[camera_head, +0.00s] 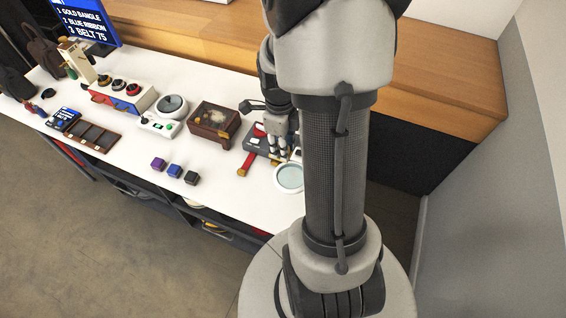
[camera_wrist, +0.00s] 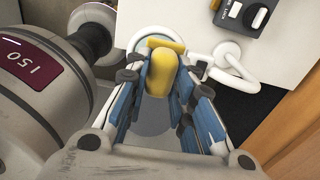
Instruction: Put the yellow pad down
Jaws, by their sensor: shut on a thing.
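In the wrist view the yellow pad (camera_wrist: 159,76) sits between the blue-lined fingers of my gripper (camera_wrist: 163,70), which is shut on it. The pad's top is rounded, and a flatter yellow piece shows just beyond it. In the head view my gripper (camera_head: 279,146) is over the right end of the white table (camera_head: 225,190), beside a grey device. The pad cannot be made out there. I cannot tell whether the pad touches anything below it.
A white-rimmed round dish or lens (camera_head: 289,177) and a red bar with yellow end (camera_head: 247,163) lie close to my gripper. A brown glass-topped box (camera_head: 213,124) stands left. Three small cubes (camera_head: 174,170) line the front. Bare table lies left of the cubes.

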